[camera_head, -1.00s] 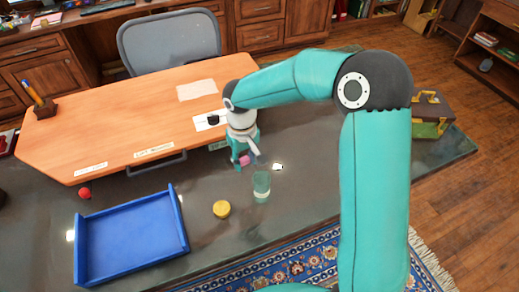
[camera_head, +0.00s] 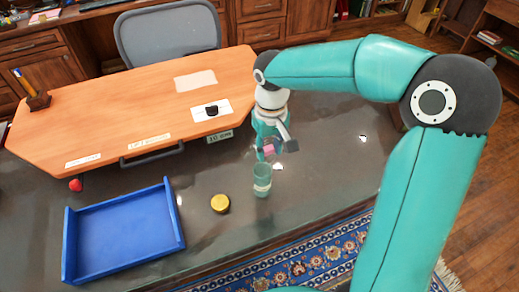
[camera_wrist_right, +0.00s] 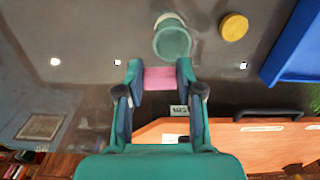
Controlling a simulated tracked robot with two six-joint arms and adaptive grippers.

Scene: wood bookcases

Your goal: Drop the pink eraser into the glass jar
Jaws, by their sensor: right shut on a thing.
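My right gripper (camera_head: 270,150) is shut on the pink eraser (camera_head: 269,150) and holds it above the dark tabletop, just behind the glass jar. In the right wrist view the eraser (camera_wrist_right: 160,78) sits between the two fingers (camera_wrist_right: 160,76). The glass jar (camera_head: 262,182) is greenish, clear and upright, with a pale band around it. Its open mouth shows in the right wrist view (camera_wrist_right: 172,42), just beyond the fingertips and apart from the eraser. My left gripper is in neither view.
A yellow round lid (camera_head: 220,204) lies left of the jar. A blue tray (camera_head: 124,235) is farther left, with a red ball (camera_head: 75,185) behind it. An orange wooden desk board (camera_head: 120,115) with labels stands behind. The dark tabletop (camera_head: 330,150) right of the jar is clear.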

